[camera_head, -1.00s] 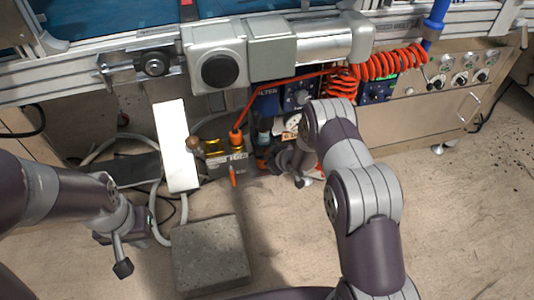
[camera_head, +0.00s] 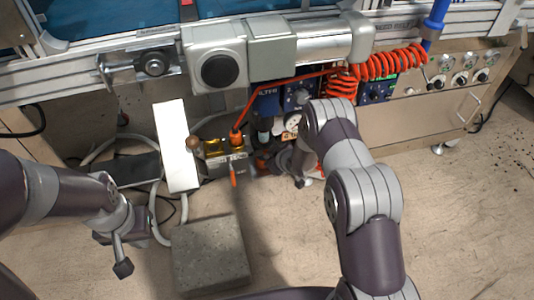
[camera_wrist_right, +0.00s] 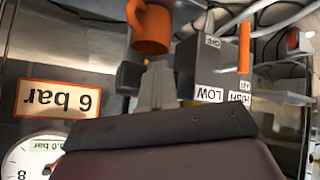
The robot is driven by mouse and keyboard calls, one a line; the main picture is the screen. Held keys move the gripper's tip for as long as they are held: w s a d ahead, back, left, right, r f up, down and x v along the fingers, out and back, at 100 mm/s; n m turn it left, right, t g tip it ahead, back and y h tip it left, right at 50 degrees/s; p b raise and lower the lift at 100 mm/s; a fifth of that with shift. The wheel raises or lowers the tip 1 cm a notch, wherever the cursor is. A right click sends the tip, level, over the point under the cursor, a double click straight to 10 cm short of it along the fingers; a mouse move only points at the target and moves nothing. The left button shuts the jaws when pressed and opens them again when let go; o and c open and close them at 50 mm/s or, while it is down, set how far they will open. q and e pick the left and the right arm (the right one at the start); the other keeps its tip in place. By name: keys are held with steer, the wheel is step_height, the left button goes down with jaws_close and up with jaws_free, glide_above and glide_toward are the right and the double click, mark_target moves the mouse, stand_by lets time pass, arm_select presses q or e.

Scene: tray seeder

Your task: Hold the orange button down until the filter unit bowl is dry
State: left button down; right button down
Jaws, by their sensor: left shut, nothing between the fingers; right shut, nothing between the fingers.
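The filter unit bowl (camera_head: 264,125) is a small, partly hidden shape below the blue FILTER unit in the head view. I cannot tell whether there is water in it. My left gripper (camera_head: 122,266) is shut and empty, low at the left, away from the unit.
A valve block (camera_wrist_right: 213,65) with LOW and HIGH labels and an orange lever (camera_wrist_right: 245,48) stands close beside my right fingers. A "6 bar" sign (camera_wrist_right: 58,99) and a gauge (camera_wrist_right: 30,158) are near. A grey stone block (camera_head: 210,255) lies on the floor.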

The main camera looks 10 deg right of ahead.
steer(key=shift+s, duration=0.1)
stand_by(0.7)
steer(key=shift+s+p, duration=0.4)
steer(key=shift+s, duration=0.35)
steer(key=shift+s+d+p, duration=0.1)
steer(key=shift+s+p, duration=1.05)
steer(key=shift+s, duration=1.35)
